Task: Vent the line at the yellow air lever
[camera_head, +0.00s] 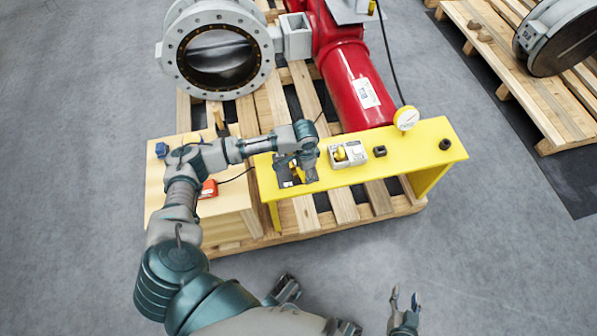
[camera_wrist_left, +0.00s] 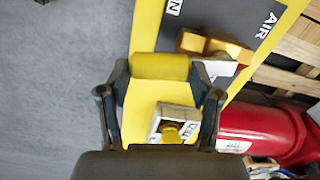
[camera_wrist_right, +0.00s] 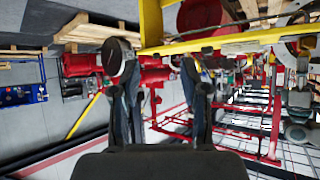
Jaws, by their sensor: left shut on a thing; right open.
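The yellow air lever (camera_wrist_left: 160,66) shows in the left wrist view as a yellow grip between the fingertips of my left gripper (camera_wrist_left: 160,80), which is shut on it. In the head view my left gripper (camera_head: 302,168) is over the left end of the yellow stand (camera_head: 400,150) and hides the lever. A dark plate (camera_wrist_left: 210,22) marked "AIR" lies beside the lever, with a brass-coloured valve body (camera_wrist_left: 225,47) on it. My right gripper (camera_head: 404,300) is open and empty, low in front of the stand; its fingers also show in the right wrist view (camera_wrist_right: 160,75).
A white box with a yellow knob (camera_head: 348,153) sits on the stand, right of my left gripper. A round gauge (camera_head: 405,117) stands at its back edge. A wooden table (camera_head: 232,200) is at left. A red actuator (camera_head: 355,85) and flanged valve (camera_head: 217,50) lie behind.

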